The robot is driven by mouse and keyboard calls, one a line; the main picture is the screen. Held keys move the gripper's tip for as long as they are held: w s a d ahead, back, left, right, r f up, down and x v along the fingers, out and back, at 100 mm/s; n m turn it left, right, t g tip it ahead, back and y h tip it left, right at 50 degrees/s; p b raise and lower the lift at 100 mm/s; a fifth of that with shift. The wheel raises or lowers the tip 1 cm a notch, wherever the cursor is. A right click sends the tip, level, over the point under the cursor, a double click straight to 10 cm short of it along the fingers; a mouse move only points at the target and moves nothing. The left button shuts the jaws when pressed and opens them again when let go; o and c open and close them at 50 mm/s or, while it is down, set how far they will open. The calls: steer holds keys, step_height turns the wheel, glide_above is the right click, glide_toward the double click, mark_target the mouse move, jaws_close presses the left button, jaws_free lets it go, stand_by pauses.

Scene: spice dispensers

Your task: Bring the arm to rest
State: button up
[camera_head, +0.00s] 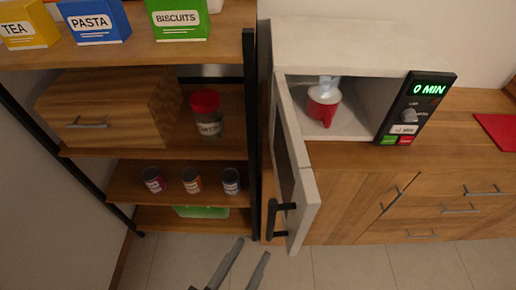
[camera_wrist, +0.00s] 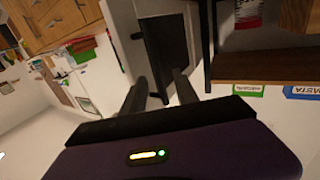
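My gripper (camera_head: 254,246) shows at the bottom of the head view, its two grey fingers apart with nothing between them. It is in front of the shelf and the open microwave door, over the floor. In the wrist view my gripper (camera_wrist: 160,78) also has its fingers spread and empty, with a dark door panel (camera_wrist: 165,45) beyond them. The rest of my arm is out of the head view.
The microwave door (camera_head: 298,165) stands open, swung outward close to my gripper. A red mug (camera_head: 322,105) is inside the microwave. Three small jars (camera_head: 191,181) stand on a lower board of the shelf (camera_head: 120,200), left of my gripper. Tiled floor (camera_head: 360,267) is clear.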

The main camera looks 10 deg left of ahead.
steer(key=s+d+f+m+g+y, duration=0.1)
steer(key=s+d+f, duration=0.35)
steer(key=d, duration=0.35)
steer(key=s+d+f+m+g+y, duration=0.1)
steer(key=s+d+f+g, duration=0.15)
steer(key=s+d, duration=0.4)
steer(key=s+d+r+n+t+y, duration=0.1)
steer(key=d+r+n+y, duration=0.3)
steer(key=d, duration=0.6)
steer(key=shift+s+r+n, duration=0.15)
steer(key=shift+s+n, duration=0.65)
steer(key=shift+n, duration=0.2)
